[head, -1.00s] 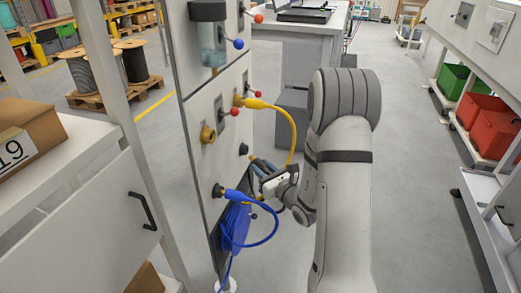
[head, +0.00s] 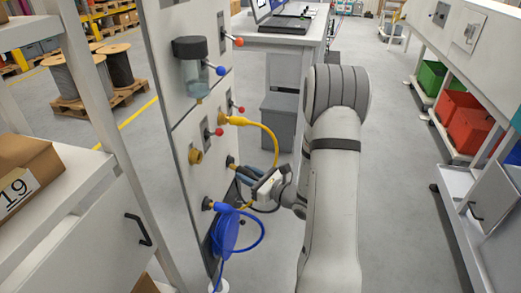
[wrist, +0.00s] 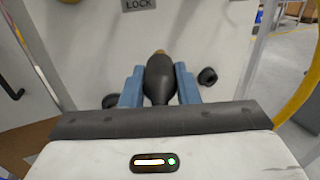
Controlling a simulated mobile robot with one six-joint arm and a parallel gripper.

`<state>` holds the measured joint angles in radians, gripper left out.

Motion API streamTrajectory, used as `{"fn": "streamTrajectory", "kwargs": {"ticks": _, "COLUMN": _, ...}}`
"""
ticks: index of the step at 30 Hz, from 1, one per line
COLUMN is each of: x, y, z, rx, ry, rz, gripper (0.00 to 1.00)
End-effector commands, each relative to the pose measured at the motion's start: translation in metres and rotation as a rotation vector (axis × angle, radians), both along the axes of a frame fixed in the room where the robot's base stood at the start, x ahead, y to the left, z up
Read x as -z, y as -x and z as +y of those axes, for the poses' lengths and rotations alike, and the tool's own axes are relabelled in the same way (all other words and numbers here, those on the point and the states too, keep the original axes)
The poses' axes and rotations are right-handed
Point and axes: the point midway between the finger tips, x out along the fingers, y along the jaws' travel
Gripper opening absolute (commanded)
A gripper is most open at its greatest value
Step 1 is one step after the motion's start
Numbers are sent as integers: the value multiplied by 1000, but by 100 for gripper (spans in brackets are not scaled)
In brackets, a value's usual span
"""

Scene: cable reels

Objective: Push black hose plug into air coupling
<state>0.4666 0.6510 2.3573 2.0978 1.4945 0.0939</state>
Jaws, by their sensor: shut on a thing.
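My gripper (wrist: 160,88) is shut on the black hose plug (wrist: 160,78), with one blue finger on each side of it. The plug points at the white panel, and a small brass-coloured end shows at its far tip. I cannot tell whether it touches anything there. In the head view my gripper (head: 240,170) is close to the panel's right part, and its fingers hide most of the plug. A bare brass air coupling (head: 196,156) sticks out of the panel, left of and slightly above my gripper. No hose is on it.
Two black ports (wrist: 207,76) (wrist: 110,101) flank the plug on the panel. A yellow hose (head: 270,142) loops above my gripper. A blue hose (head: 258,232) hangs in a coil below it. Red and blue lever knobs (head: 220,131) stick out of the panel. The aisle at right is clear.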

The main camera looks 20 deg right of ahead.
Motion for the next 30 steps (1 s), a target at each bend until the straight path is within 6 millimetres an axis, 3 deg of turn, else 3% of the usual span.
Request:
{"fn": "streamTrajectory", "kwargs": {"ticks": 1, "x": -21, "y": 6, "z": -1, "rx": -30, "ry": 0, "rz": 2, "gripper": 0}}
{"fn": "streamTrajectory", "kwargs": {"ticks": 12, "x": -81, "y": 58, "z": 1, "rx": -274, "ry": -11, "rz": 6, "gripper": 0}}
{"fn": "streamTrajectory", "kwargs": {"ticks": 21, "x": -97, "y": 81, "z": 0, "rx": -370, "ry": -22, "rz": 8, "gripper": 0}}
{"fn": "streamTrajectory", "kwargs": {"ticks": 30, "x": -96, "y": 73, "z": 14, "rx": -377, "ry": -22, "rz": 8, "gripper": 0}}
